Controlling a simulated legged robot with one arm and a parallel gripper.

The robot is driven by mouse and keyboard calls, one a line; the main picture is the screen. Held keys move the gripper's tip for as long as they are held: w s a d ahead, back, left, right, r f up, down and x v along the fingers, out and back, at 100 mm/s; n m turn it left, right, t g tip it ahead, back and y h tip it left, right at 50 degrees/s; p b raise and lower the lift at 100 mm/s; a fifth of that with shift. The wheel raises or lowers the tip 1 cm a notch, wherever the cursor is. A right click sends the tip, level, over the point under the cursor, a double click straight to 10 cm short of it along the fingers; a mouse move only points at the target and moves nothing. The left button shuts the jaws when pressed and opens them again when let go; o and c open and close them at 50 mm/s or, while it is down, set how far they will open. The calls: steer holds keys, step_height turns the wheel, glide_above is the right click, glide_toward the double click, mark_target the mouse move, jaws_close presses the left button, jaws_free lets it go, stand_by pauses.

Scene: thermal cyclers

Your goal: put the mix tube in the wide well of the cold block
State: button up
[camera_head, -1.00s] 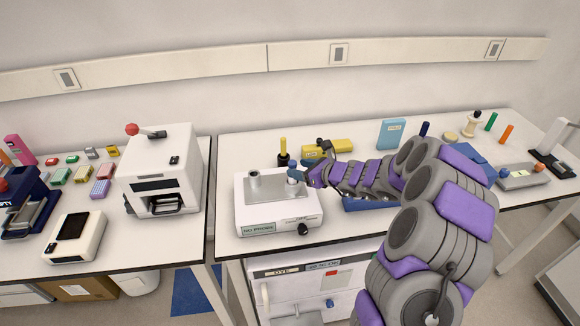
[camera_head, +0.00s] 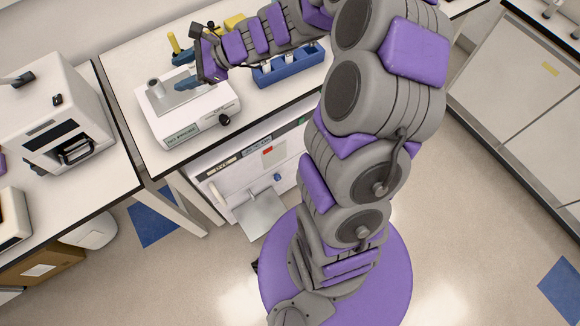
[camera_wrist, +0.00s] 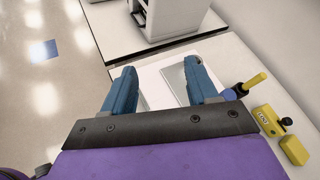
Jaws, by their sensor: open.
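My gripper (camera_head: 187,80) is over the right part of a white instrument (camera_head: 188,120) with a grey top plate and a short grey cylinder (camera_head: 155,89). In the wrist view my gripper (camera_wrist: 158,72) is open, its two blue fingers apart with nothing held between them. The instrument's white top (camera_wrist: 155,90) and grey plate (camera_wrist: 178,82) show beyond and between the fingers. I cannot pick out the mix tube.
A yellow-handled tool (camera_wrist: 250,83) and a yellow labelled object (camera_wrist: 280,133) lie right of my gripper in the wrist view. A white boxy machine (camera_head: 55,115) stands on the left table. A gap separates the two tables.

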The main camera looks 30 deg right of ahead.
steer(key=s+a+r+n+g+h, duration=0.1)
steer(key=s+a+n+g, duration=0.2)
steer(key=s+a+n, duration=0.45)
steer(key=s+a+r+n+g+h, duration=0.1)
steer(key=s+a+r+n+g, duration=0.2)
steer(key=s, duration=0.7)
steer(key=s+d+f+n+g+h, duration=0.1)
steer(key=s+d+n+h, duration=0.3)
steer(key=s+d, duration=0.3)
steer(key=s+d+f+n+g+h, duration=0.1)
steer(key=s+d+n+h, duration=0.4)
steer(key=s, duration=0.8)
steer(key=shift+s+d+n+g, duration=0.3)
steer(key=shift+d+n, duration=0.15)
steer(key=shift+d, duration=0.65)
steer(key=shift+f, duration=0.15)
steer(key=shift+w+d+f+b, duration=0.1)
steer(key=shift+d+f+b, duration=0.35)
steer(key=shift+f+b, duration=0.25)
